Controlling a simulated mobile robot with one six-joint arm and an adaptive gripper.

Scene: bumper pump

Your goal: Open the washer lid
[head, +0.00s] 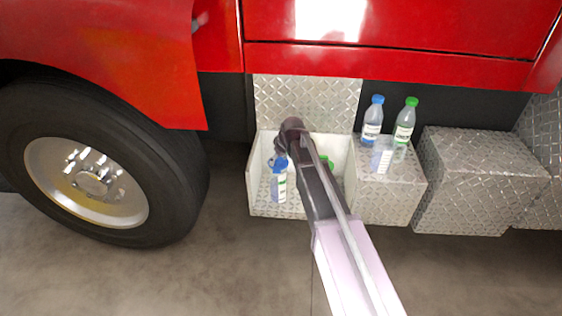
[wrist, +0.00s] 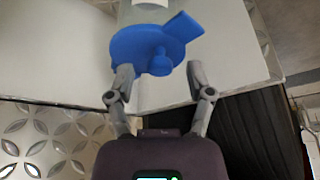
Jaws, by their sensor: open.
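The blue lid (head: 277,162) tops a clear, labelled container (head: 279,186) inside the open metal box, left of my arm. In the wrist view the blue lid (wrist: 146,45) is a round cap with a flat tab at the upper right and a small knob facing me. It looks closed. My gripper (wrist: 160,78) is open, its two fingers apart on either side of the knob. The left fingertip overlaps the lid's lower edge in the picture; I cannot tell whether it touches. No object is held. My arm hides part of the box in the head view.
A green cap (head: 327,161) shows partly behind my arm in the box (head: 300,210). A blue-capped bottle (head: 372,122) and a green-capped bottle (head: 405,124) stand on the box to the right. A beaker (head: 382,158) stands before them. A wheel (head: 100,165) is at left.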

